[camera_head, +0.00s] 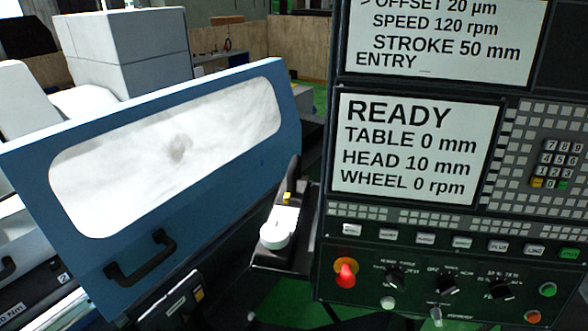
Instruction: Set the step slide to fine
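The control panel (360,240) fills the right side of the head view. Its lower part carries a red mushroom button (345,272), several black rotary knobs, such as the middle knob (446,285), and a pale lever-like control (436,314) near the bottom edge. The small labels are too blurred to read. I cannot tell which control is the step slide, or whether it is in view, so its setting cannot be read. Neither of my grippers is in view.
A lower screen (405,150) reads READY, with an upper screen (430,40) above it. A blue door (30,190) with a window and a black handle (140,262) stands at left. A white round-ended object (279,230) sits between door and panel.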

